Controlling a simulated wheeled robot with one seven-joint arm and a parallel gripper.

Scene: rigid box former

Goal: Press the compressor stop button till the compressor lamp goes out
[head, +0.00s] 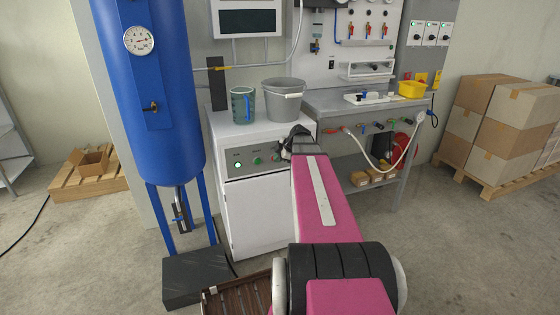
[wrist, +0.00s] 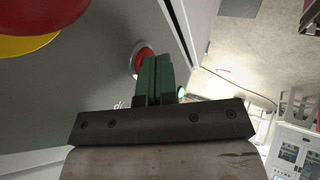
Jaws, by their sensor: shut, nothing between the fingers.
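The white compressor cabinet (head: 258,212) stands in the middle of the head view, with a grey control panel (head: 246,168) on its upper front. A small green lamp (head: 238,164) glows at the panel's left. My gripper (head: 284,152) is at the panel's right end and hides that part. In the wrist view my gripper (wrist: 157,60) is shut and empty, with green fingers. Their tips overlap a red button (wrist: 142,58) in a pale ring. I cannot tell whether they touch it. A green glow (wrist: 181,92) shows just beyond the fingers.
A large red knob on a yellow disc (wrist: 25,47) is at the wrist view's upper left. A grey bucket (head: 284,98) and a green mug (head: 243,105) stand on the cabinet. A blue tank (head: 150,90) is at left, a workbench (head: 345,101) at right.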

